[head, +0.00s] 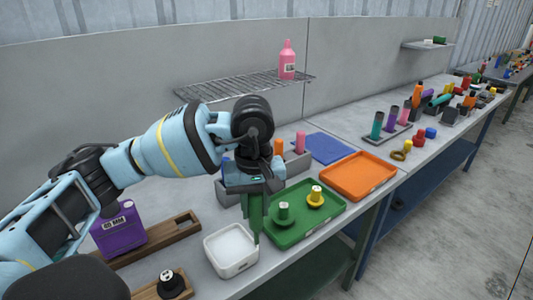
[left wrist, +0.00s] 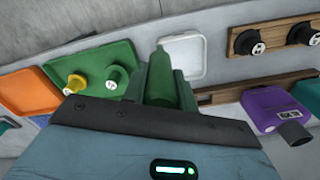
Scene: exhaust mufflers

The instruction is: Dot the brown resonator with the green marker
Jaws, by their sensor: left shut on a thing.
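My left gripper (head: 255,205) is shut on the green marker (head: 256,226), which points down beside the white tray's right edge. In the left wrist view the marker (left wrist: 162,78) sits between the gripper's green fingers (left wrist: 160,92), its narrow end toward the white tray. I cannot make out a brown resonator for certain in either view. My right gripper is not in view.
The white tray (head: 210,245) stands on the near bench. A green tray (head: 290,237) holds a green and a yellow flanged piece. An orange tray (head: 385,187), a purple jug (head: 119,232) and a wooden rack (head: 160,237) are nearby. Several coloured cylinders stand on the farther bench.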

